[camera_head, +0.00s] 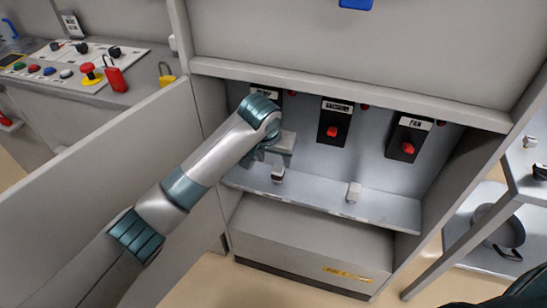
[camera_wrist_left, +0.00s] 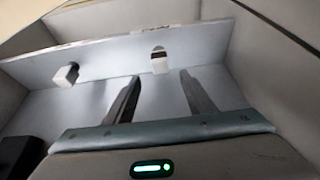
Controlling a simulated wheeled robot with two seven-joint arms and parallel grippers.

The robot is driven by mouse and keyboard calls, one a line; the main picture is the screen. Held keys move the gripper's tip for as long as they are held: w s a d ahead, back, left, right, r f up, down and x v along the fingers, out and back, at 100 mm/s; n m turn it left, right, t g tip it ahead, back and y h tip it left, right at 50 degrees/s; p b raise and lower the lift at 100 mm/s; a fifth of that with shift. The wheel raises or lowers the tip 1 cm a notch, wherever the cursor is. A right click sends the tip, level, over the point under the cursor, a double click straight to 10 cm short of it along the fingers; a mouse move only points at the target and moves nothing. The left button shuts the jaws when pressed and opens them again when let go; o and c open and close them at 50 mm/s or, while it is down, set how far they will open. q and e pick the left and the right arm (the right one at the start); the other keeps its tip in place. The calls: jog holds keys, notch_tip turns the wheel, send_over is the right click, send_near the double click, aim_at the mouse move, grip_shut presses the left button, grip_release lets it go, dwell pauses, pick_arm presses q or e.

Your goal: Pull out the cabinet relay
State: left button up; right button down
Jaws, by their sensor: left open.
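Two small blocks that could be the relay are on the grey cabinet ledge (camera_head: 314,196). One has a white and a dark part (camera_head: 278,173); it also shows in the left wrist view (camera_wrist_left: 158,60). My left gripper (camera_head: 276,154) is inside the cabinet, above the white-and-dark block. In the left wrist view its two fingers (camera_wrist_left: 159,77) are apart with nothing between them, and the white-and-dark block lies beyond their tips. My right gripper is not in view.
Black switches with red levers line the back panel, one in the middle (camera_head: 333,131) and one labelled FAN (camera_head: 407,147). The open cabinet door (camera_head: 120,190) is at left. A control panel (camera_head: 75,62) is behind it. A shelf with a pan (camera_head: 497,228) is at right.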

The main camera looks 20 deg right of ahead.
aim_at(278, 170)
pick_arm(q)
jog(key=x, duration=1)
jog(key=shift+w+d+f+b, duration=0.15)
jog(key=shift+f+b, duration=0.2)
jog(key=shift+w+d+f, duration=0.1)
jog(key=shift+w+f, duration=0.1)
jog(key=shift+f, duration=0.35)
jog(key=c, duration=1.1)
jog(key=shift+o, duration=0.8)
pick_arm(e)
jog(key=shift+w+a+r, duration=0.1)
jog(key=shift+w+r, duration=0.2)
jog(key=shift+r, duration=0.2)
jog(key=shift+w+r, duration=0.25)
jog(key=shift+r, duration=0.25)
pick_arm(q)
jog(key=shift+r+p, duration=0.3)
jog(key=shift+p, duration=0.1)
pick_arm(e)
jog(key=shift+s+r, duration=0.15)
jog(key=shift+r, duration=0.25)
